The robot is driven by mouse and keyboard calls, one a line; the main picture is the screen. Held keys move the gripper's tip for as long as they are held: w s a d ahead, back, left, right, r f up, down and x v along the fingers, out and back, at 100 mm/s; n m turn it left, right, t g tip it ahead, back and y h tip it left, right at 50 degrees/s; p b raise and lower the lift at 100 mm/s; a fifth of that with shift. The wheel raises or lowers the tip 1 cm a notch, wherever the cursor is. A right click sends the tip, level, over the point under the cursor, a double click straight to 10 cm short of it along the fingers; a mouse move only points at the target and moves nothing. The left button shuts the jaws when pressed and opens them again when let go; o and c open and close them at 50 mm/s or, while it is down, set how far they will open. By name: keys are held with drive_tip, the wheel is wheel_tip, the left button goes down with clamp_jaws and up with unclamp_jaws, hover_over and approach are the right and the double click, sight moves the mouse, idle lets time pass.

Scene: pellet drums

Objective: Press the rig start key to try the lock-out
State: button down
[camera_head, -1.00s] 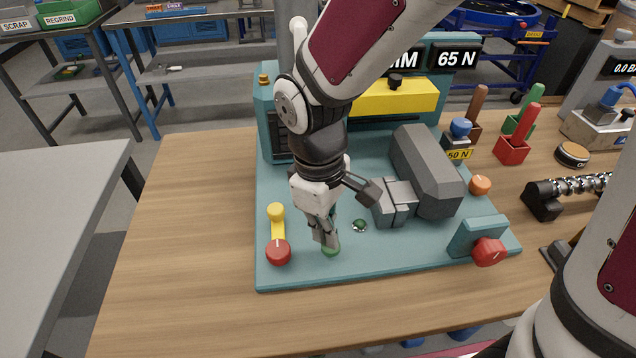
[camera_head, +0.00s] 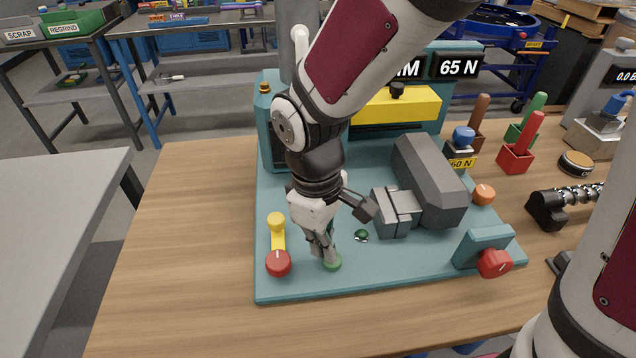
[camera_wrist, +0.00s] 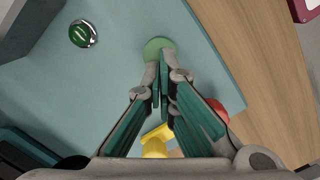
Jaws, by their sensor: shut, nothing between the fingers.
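My gripper (camera_head: 328,262) is shut and empty, pointing down at the front of the teal rig base (camera_head: 400,270). Its fingertips are at a flat green round key (camera_head: 334,264), partly covering it; in the wrist view the tips (camera_wrist: 161,62) overlap the near edge of this green key (camera_wrist: 155,46). I cannot tell whether they touch it or press it down. A second, darker green button in a chrome ring (camera_head: 361,235) sits behind and to the right; it also shows in the wrist view (camera_wrist: 83,34). No label is readable on either.
A red knob (camera_head: 278,264) and a yellow lever (camera_head: 276,228) stand just left of my gripper. A grey block (camera_head: 393,212) and hood (camera_head: 428,180) stand to the right. A red knob on a teal bracket (camera_head: 493,263) is at the front right. The bench left of the rig is clear.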

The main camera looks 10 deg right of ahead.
drive_tip(key=shift+w+a+r, duration=0.2)
drive_tip(key=shift+w+a, duration=0.15)
drive_tip(key=shift+a, duration=0.15)
drive_tip(key=shift+w+a+r, duration=0.2)
drive_tip(key=shift+w+a, duration=0.15)
drive_tip(key=shift+a, duration=0.1)
wheel_tip(320, 180, up, 12)
drive_tip(key=shift+w+a, duration=0.4)
drive_tip(key=shift+a, duration=0.05)
